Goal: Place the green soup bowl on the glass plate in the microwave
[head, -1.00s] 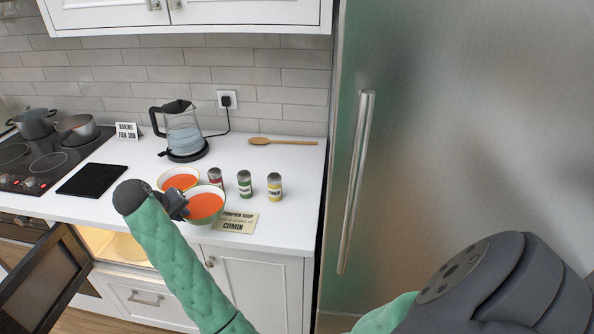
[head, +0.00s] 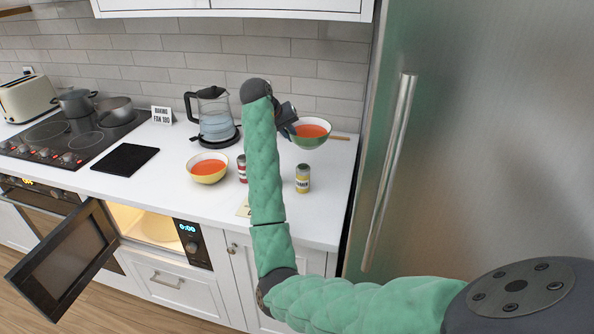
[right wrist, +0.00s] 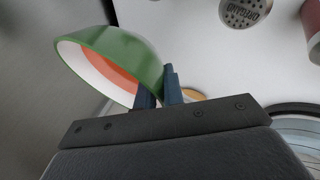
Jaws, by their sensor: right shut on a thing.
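The green soup bowl (head: 312,138) holds orange soup and is lifted above the counter at the back right. My right gripper (head: 289,124) is shut on its rim. In the right wrist view the green bowl (right wrist: 125,48) sits between the fingers (right wrist: 160,90), which pinch its wall. The microwave (head: 160,228) is built in under the counter at the left, lit inside, its door (head: 65,265) swung open. The glass plate (head: 160,226) shows partly inside it. My left gripper is not in view.
A kettle (head: 214,115) is behind. The fridge (head: 470,150) walls off the right. The counter's front left is clear.

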